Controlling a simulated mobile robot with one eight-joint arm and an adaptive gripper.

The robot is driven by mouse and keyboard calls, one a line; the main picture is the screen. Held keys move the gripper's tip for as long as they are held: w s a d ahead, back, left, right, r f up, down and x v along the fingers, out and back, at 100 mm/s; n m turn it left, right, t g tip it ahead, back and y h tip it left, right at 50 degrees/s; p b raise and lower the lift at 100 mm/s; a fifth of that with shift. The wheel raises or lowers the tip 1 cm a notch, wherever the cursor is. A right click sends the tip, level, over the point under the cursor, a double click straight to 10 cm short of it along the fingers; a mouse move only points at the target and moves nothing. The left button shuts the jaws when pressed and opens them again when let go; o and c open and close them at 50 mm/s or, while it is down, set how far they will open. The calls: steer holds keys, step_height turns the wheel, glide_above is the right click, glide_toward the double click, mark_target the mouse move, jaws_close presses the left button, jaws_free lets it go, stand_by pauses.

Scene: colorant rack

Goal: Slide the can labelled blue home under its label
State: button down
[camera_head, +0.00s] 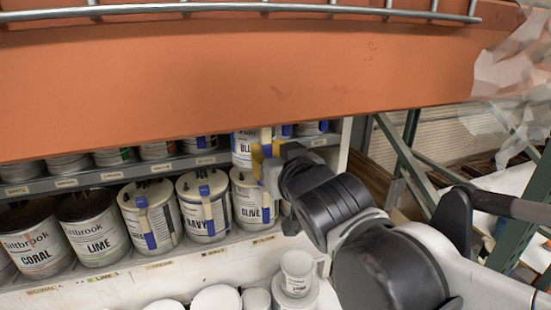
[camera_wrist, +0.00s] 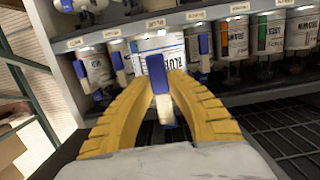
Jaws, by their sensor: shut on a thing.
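A white can with blue marks (camera_head: 241,147) is at the right part of the upper shelf, its lettering partly hidden by my gripper. My gripper (camera_head: 262,154) is at its right side, with yellow fingers shut on its handle. In the wrist view the can (camera_wrist: 160,50) is straight ahead, and the fingers (camera_wrist: 165,100) close around a pale and blue handle piece in front of it. The can looks upright. A small label (camera_wrist: 155,22) on the rail shows above it in the wrist view, too small to read. Whether the can touches the shelf is hidden.
Neighbouring cans stand close on both sides in the wrist view, one with a green mark (camera_wrist: 262,38) to the right. Below are lower-shelf cans: navy (camera_head: 203,208), olive (camera_head: 247,208), lime (camera_head: 92,228) and coral (camera_head: 36,240). An orange beam (camera_head: 240,75) crosses above the upper shelf.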

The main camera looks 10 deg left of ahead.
steer(key=b+x, duration=0.3)
steer(key=x, duration=0.6)
steer(key=shift+x, duration=1.15)
steer(key=shift+w+r, duration=0.1)
steer(key=shift+r, duration=0.4)
steer(key=shift+f, duration=0.15)
steer(key=shift+w+a+f+b, duration=0.2)
steer(key=shift+f+b, duration=0.1)
steer(key=shift+b, duration=0.25)
steer(key=shift+w, duration=0.1)
